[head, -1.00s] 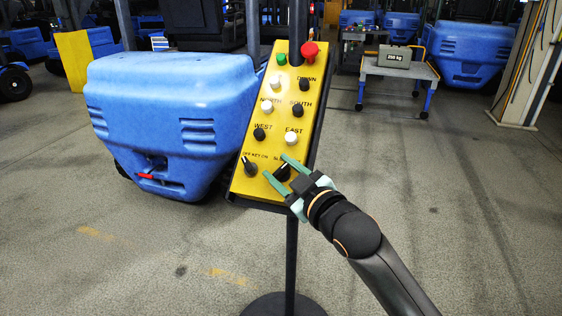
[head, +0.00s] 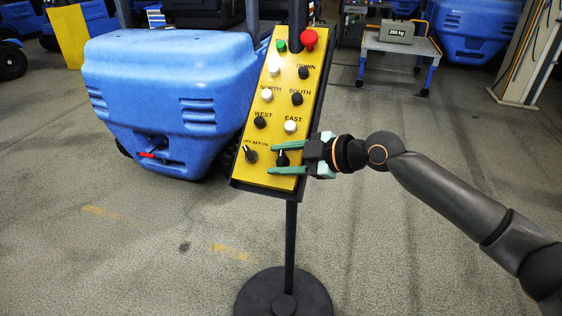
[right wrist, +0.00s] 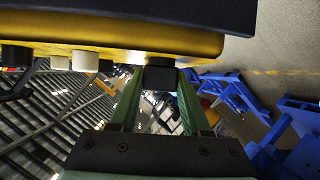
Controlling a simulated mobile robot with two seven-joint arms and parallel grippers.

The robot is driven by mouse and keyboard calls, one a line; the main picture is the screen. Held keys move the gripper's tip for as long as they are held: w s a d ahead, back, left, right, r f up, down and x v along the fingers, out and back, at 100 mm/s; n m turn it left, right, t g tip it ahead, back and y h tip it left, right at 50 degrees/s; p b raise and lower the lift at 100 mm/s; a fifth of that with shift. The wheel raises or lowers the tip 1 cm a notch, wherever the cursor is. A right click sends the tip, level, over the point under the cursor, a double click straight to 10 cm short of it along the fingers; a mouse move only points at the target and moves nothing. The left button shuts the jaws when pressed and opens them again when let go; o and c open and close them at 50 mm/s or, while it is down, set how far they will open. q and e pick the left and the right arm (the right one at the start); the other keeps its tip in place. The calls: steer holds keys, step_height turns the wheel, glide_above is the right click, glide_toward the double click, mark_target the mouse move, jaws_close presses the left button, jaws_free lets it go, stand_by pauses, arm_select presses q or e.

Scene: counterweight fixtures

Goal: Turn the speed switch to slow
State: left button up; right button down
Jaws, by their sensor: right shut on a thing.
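The yellow control panel (head: 276,133) stands tilted on a black post, with labelled buttons and two black rotary knobs at its lower end. The speed switch (head: 283,158) is the lower right knob; its label is mostly hidden by my gripper. My right gripper (head: 274,159) comes in from the right with its green fingers above and below this knob, shut on it. In the right wrist view the dark knob (right wrist: 160,75) sits between the two fingertips against the yellow panel edge. The key switch (head: 251,155), labelled OFF KEY ON, is just to the left. My left gripper is not in view.
A blue forklift body (head: 165,95) stands close behind the panel on the left. The round black base (head: 262,293) of the post is on the floor. A cart (head: 400,47) carrying a 250 kg weight (head: 397,31) stands at the back right. Floor to the right is open.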

steer(key=shift+n+g, duration=0.7)
steer(key=shift+g, duration=0.1)
steer(key=shift+r+n+g+h, duration=0.15)
steer(key=shift+n+g+h, duration=0.15)
steer(key=shift+n+g, duration=0.15)
steer(key=shift+n+g+h+p, duration=0.3)
steer(key=shift+n+g+p, duration=0.2)
steer(key=shift+n+g, duration=0.2)
steer(key=shift+n+g+h+p, duration=0.7)
steer(key=shift+n+g+p, duration=0.15)
steer(key=shift+g, duration=0.2)
steer(key=shift+f, duration=0.2)
steer(key=shift+c, duration=1.8)
jaws_free()
steer(key=b+v, duration=0.1)
steer(key=v, duration=1.1)
steer(key=shift+d+r+b, duration=0.15)
steer(key=shift+r+b, duration=0.1)
steer(key=shift+b, duration=0.05)
